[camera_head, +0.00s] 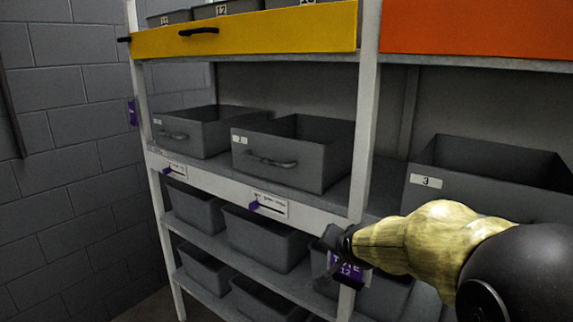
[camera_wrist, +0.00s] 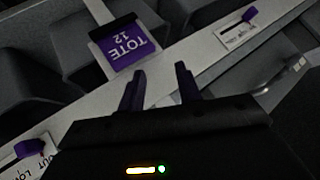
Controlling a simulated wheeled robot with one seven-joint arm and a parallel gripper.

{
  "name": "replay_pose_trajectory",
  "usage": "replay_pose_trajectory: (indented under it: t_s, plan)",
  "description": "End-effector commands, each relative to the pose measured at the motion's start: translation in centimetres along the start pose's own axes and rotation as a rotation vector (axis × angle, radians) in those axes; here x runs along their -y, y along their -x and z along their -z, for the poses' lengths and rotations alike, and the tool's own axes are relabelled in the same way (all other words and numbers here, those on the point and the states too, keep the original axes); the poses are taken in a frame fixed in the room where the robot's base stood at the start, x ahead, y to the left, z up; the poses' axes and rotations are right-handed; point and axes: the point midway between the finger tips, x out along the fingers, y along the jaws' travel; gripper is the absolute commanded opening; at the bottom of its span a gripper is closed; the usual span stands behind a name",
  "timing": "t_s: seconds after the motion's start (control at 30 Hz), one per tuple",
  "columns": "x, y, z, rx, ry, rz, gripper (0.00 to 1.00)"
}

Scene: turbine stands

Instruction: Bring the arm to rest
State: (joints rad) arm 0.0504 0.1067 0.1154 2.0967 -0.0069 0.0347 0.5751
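My arm reaches in from the right in the head view, covered by a yellowish sleeve. My gripper (camera_head: 340,240) is at the shelf's front upright, close to a purple tag reading "TOTE 12" (camera_head: 347,271). In the wrist view my gripper (camera_wrist: 160,75) shows two dark purple fingers standing apart with nothing between them. The tag (camera_wrist: 128,45) is just beyond the fingertips on the pale shelf frame, and a small gap seems to lie between them. Whether the fingers touch the frame cannot be told.
A metal shelf rack (camera_head: 364,130) holds several grey bins, among them one marked 2 (camera_head: 295,150) and one marked 3 (camera_head: 485,180). A yellow panel (camera_head: 250,32) and an orange panel (camera_head: 480,28) front the upper shelf. A block wall (camera_head: 60,150) stands at the left.

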Motion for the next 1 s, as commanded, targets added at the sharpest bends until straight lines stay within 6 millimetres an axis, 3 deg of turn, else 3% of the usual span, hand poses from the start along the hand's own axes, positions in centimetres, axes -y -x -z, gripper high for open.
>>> replay_pose_trajectory:
  t_s: [0.2,0.4,0.57,1.0]
  plan:
    - [-8.0,4.2,-9.9,0.314,0.269,-0.174,0.34]
    - [-13.2,9.0,-17.2,0.573,0.453,-0.231,0.34]
    - [-14.4,10.3,-19.1,0.644,0.499,-0.235,0.34]
    - [-14.4,10.2,-19.0,0.641,0.499,-0.235,0.34]
